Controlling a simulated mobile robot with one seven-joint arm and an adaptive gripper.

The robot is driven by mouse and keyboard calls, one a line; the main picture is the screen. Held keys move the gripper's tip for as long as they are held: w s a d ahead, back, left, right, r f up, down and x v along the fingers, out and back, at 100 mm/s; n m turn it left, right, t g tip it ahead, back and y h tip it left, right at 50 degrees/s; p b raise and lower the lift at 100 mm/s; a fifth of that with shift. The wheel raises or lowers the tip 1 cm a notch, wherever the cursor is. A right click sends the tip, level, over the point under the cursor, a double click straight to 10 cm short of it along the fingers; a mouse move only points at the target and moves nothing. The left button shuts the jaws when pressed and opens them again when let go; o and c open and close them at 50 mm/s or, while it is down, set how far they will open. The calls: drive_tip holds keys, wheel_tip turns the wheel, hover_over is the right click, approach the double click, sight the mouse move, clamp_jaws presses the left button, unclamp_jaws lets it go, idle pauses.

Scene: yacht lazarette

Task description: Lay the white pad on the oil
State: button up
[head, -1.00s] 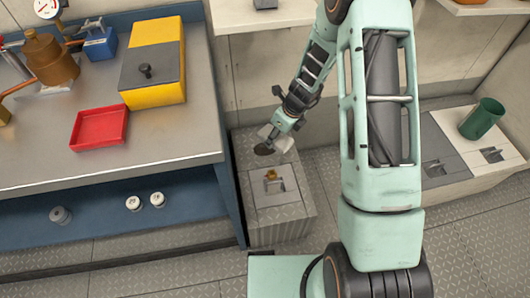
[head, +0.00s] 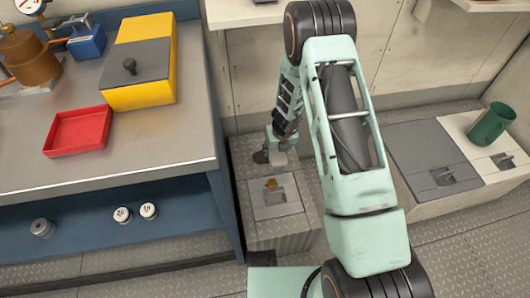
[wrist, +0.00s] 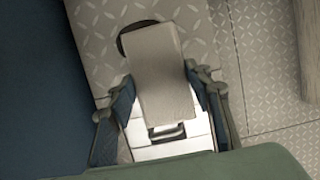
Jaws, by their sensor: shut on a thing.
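The white pad (wrist: 162,75) is between the fingers of my gripper (wrist: 160,98), which is shut on it. The pad also shows in the head view (head: 279,158), below my wrist. The dark oil (head: 260,157) is a patch on the grey tread-plate top, just left of the pad. In the wrist view only a dark curved edge of the oil (wrist: 124,40) shows past the pad's upper left end; the pad hides the rest. I cannot tell whether the pad touches the surface.
A hatch with a recessed latch (head: 274,196) and a small brown thing (head: 271,184) lies in front of the oil. The blue-sided workbench (head: 229,195) stands close on the left, with a red tray (head: 78,131) and yellow box (head: 150,92). A green cup (head: 491,124) is far right.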

drive_tip(key=w+a+f, duration=0.1)
drive_tip(key=w+f, duration=0.1)
drive_tip(key=w+a+f+b, duration=0.1)
drive_tip(key=f, duration=0.1)
drive_tip(key=w+a+f+b, duration=0.1)
drive_tip(key=w+a+f, duration=0.1)
drive_tip(key=shift+w+f, duration=0.25)
drive_tip(key=shift+w, duration=0.1)
drive_tip(key=shift+s+b+x, duration=0.15)
drive_tip(key=shift+b+x, duration=0.15)
drive_tip(key=shift+x, duration=0.55)
drive_tip(key=shift+s+b+x, duration=0.1)
drive_tip(key=shift+b+x, duration=0.2)
drive_tip(key=shift+x, duration=0.6)
drive_tip(key=shift+f, duration=0.1)
drive_tip(key=shift+f, duration=0.15)
drive_tip(key=o, duration=0.9)
drive_tip(key=shift+o, duration=0.2)
drive_tip(key=p+v, duration=0.3)
drive_tip(key=v, duration=0.9)
drive_tip(key=shift+p, duration=0.4)
